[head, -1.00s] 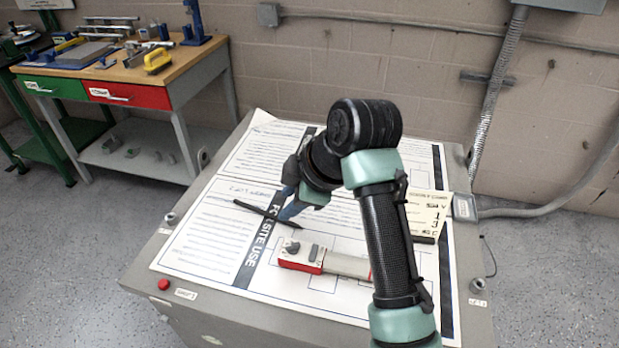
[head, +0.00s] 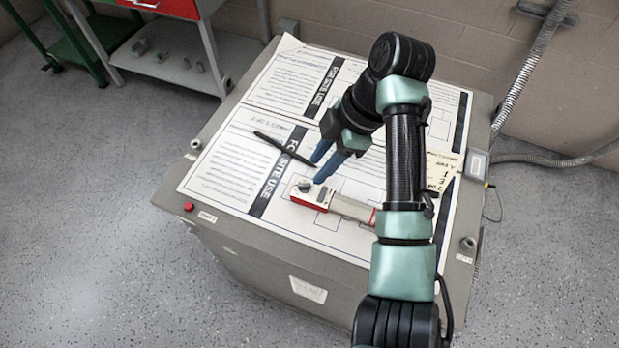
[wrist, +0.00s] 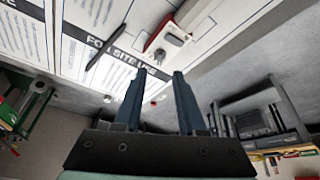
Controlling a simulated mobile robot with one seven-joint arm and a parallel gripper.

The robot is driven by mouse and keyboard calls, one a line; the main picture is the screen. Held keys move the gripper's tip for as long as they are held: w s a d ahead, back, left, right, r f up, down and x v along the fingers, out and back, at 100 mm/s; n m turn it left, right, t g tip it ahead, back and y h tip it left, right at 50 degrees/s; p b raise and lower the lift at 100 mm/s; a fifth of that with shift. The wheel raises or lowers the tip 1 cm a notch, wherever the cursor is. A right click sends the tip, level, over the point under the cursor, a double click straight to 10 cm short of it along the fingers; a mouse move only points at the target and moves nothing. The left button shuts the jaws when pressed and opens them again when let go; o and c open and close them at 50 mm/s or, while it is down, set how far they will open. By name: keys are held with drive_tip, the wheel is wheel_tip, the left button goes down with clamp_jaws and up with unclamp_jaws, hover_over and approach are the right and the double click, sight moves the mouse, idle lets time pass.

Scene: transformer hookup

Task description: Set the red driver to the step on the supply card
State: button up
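The red driver (head: 312,196) lies on the printed sheets on the cabinet top. It has a white top face, red sides and a dark knob (head: 305,186); a grey bar-shaped part extends to its right. The wrist view also shows the driver (wrist: 163,42) beyond my fingers. My gripper (head: 319,171) is open and empty, with blue fingers just above and behind the driver, apart from the knob as far as I can tell. The cream supply card (head: 438,170) is at the right, partly hidden by my arm. Only part of its printing shows, too small to read surely.
A black pen (head: 284,149) lies on the sheets left of my gripper. A red button (head: 188,207) is at the cabinet's left front edge. A grey box (head: 476,163) stands beside the card. The front left of the sheets is clear.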

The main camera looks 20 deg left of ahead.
sight(305, 185)
drive_tip(key=x, duration=0.5)
drive_tip(key=shift+a+f, duration=0.1)
drive_tip(key=shift+f, duration=0.25)
clamp_jaws()
